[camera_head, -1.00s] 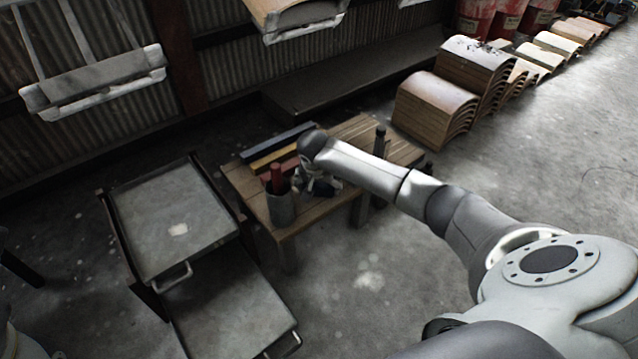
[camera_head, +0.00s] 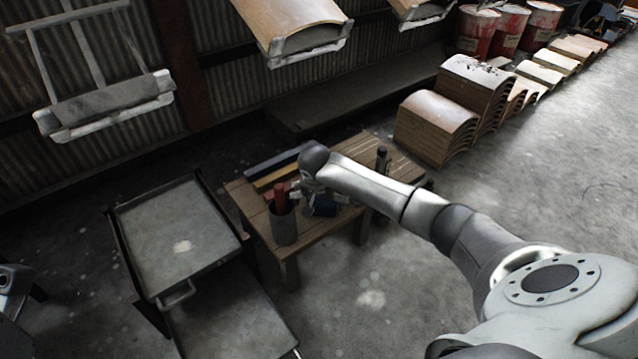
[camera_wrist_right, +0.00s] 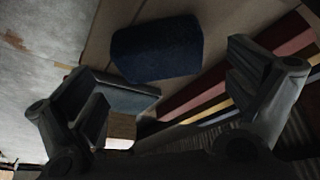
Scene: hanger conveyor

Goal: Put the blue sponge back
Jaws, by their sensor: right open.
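The blue sponge (camera_wrist_right: 157,48) is a dark blue block lying on the wooden table, in the upper middle of the right wrist view. In the head view a blue patch (camera_head: 323,209) shows on the table below my right gripper (camera_head: 313,190). In the wrist view the right gripper (camera_wrist_right: 170,104) has its fingers wide apart, one at each side. The sponge lies ahead of the gap between them, and nothing is held. A flat grey-blue piece (camera_wrist_right: 122,96) lies beside the left finger. My left gripper is not recognisable.
The wooden table (camera_head: 262,226) carries a grey cup (camera_head: 283,226) with red items, coloured bars (camera_head: 272,172) and a dark bottle (camera_head: 382,160). A metal tray cart (camera_head: 170,220) stands left. Hangers with curved boards (camera_head: 290,25) hang behind. Stacked boards (camera_head: 428,128) stand right.

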